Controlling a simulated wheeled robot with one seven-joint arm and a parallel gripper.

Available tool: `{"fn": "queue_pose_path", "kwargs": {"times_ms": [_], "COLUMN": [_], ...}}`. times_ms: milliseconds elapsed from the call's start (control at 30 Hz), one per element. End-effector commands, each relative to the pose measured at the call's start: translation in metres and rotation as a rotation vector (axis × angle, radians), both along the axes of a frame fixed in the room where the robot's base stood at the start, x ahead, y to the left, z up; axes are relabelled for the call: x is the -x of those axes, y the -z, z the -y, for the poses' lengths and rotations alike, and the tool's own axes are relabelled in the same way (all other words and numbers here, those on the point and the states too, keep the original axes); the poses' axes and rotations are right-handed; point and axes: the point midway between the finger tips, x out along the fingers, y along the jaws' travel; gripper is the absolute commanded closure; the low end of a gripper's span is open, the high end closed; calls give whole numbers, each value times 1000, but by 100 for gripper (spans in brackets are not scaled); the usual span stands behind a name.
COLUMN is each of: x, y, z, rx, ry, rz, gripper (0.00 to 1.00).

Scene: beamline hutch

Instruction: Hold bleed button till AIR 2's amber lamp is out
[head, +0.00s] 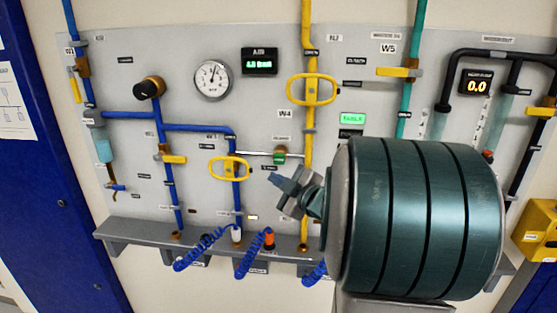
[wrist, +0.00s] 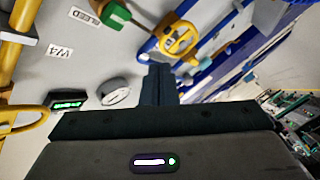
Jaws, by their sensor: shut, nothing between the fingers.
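The bleed fitting, a small green block with a brownish end, sits on the panel in the head view (head: 280,156). It also shows at the top of the wrist view (wrist: 113,14), beside a label reading BLEED. My gripper (head: 281,187) is shut and empty, below the bleed fitting in the head view and apart from it. In the wrist view the closed fingers (wrist: 157,85) point at the panel, with the fitting up and to the left. An amber lamp marked AIR 2 cannot be made out; the lettering is too small, and my arm covers the lower right panel.
A yellow round handle (head: 229,168) on blue pipe stands left of the bleed fitting. A larger yellow handle (head: 311,90) is on the yellow pipe above. A grey ledge (head: 140,236) with blue coiled hoses (head: 200,250) runs below. A gauge (head: 213,79) sits upper left.

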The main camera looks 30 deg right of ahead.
Motion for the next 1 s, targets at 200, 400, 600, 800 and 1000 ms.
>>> {"fn": "queue_pose_path", "kwargs": {"times_ms": [200, 400, 600, 800, 1000], "x": [-27, -45, -52, -53, -53], "y": [-1, 0, 0, 0, 0], "z": [18, 30, 35, 36, 36], "rx": [-2, -1, 0, 0, 0], "ry": [0, 0, 0, 0, 0], "rz": [-2, 0, 0, 0, 0], "gripper": [100, 100, 100, 100, 100]}}
